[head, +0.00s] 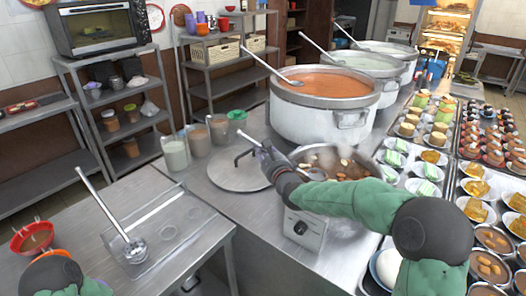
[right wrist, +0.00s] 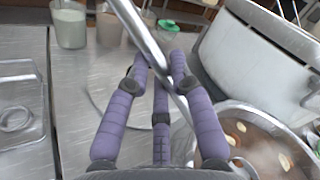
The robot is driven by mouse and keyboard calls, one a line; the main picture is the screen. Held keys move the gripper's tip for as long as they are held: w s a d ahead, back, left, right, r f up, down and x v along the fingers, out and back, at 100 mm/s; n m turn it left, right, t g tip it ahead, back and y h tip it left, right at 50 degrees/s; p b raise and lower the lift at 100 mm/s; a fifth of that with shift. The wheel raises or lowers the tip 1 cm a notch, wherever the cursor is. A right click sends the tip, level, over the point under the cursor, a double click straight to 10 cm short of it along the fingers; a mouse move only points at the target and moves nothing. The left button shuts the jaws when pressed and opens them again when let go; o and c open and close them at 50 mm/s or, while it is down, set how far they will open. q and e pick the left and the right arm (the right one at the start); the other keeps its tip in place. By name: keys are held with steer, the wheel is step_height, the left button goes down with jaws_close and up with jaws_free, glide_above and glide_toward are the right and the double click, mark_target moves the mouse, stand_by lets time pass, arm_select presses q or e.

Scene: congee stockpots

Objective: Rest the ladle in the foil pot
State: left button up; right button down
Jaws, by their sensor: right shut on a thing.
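My right gripper (head: 268,156) is shut on the handle of a metal ladle (head: 248,138), beside the left edge of a steaming metal pot of brown stew with pale pieces (head: 345,153). The handle slants down to the right, and its lower end reaches over this pot. I cannot tell whether its bowl touches the stew. In the right wrist view, the purple fingers (right wrist: 160,75) close around the silver handle (right wrist: 138,28), with the pot (right wrist: 262,140) at the lower right. Which pot is the foil one is not clear. My left gripper is out of view.
Large stockpots stand behind, the nearest holding orange congee (head: 325,117). A round lid (head: 238,176) lies left of the stew pot. Another ladle (head: 134,248) rests on a clear tray (head: 185,212). Cups (head: 175,154) stand at the back; filled dishes (head: 432,168) crowd the right.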

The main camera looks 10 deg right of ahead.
steer(key=shift+b, duration=0.4)
stand_by(0.4)
steer(key=shift+f, duration=0.3)
stand_by(0.4)
steer(key=c, duration=1)
jaws_free()
steer(key=shift+s, duration=0.15)
steer(key=s, duration=0.4)
steer(key=s+d, duration=0.1)
steer(key=s, duration=0.6)
steer(key=shift+s+d, duration=0.35)
steer(key=shift+d, duration=0.05)
